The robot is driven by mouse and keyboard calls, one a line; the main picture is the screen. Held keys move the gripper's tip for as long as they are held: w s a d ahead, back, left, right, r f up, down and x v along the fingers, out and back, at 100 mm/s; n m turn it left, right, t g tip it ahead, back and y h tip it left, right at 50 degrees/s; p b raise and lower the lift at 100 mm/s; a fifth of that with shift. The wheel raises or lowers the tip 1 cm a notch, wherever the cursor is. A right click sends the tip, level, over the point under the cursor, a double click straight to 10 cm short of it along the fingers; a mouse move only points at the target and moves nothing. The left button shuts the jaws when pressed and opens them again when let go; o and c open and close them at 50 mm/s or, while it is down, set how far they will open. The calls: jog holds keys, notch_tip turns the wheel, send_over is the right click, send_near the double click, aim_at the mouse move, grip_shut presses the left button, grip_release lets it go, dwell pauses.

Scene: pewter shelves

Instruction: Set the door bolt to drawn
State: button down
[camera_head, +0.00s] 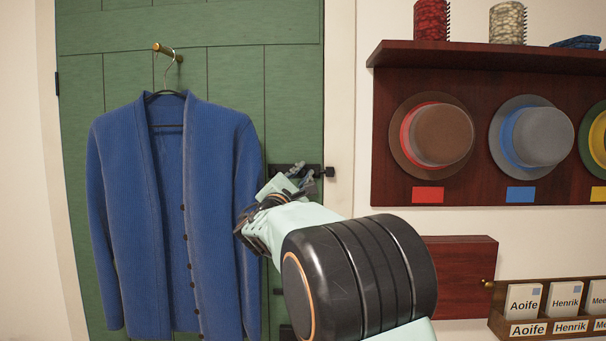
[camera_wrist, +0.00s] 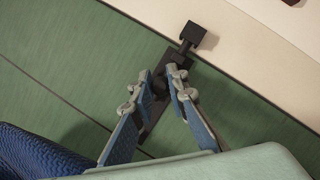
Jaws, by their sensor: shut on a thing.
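The black door bolt (camera_head: 279,167) is mounted on the right side of the green door (camera_head: 226,80). My gripper (camera_head: 303,178) is at the bolt and partly covers it. In the wrist view, the bolt (camera_wrist: 179,57) runs diagonally between the fingers of my gripper (camera_wrist: 160,79). The fingers are shut on the bolt's dark knob, which is mostly hidden between them. A dark keeper block (camera_wrist: 200,36) sits at the pale door frame, and a thin dark bar reaches it from the bolt. The keeper (camera_head: 330,172) also shows in the head view.
A blue cardigan (camera_head: 165,200) hangs from a brass peg (camera_head: 167,51), close to my gripper's left. A dark red shelf (camera_head: 480,58) with hats is on the right wall. Below are a red cabinet (camera_head: 465,270) and a card rack (camera_head: 500,325).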

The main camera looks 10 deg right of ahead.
jog(key=a, duration=0.3)
jog(key=w+a, duration=0.1)
jog(key=shift+a+r, duration=0.3)
jog(key=shift+a, duration=0.1)
jog(key=c, duration=2.3)
grip_release()
jog(key=shift+c, duration=0.2)
jog(key=o, duration=0.5)
jog(key=shift+w+f, duration=0.1)
jog(key=shift+f, duration=0.15)
jog(key=shift+s+a+f, duration=0.1)
jog(key=shift+s+a, duration=0.05)
jog(key=shift+s, duration=0.2)
jog(key=v, duration=1.1)
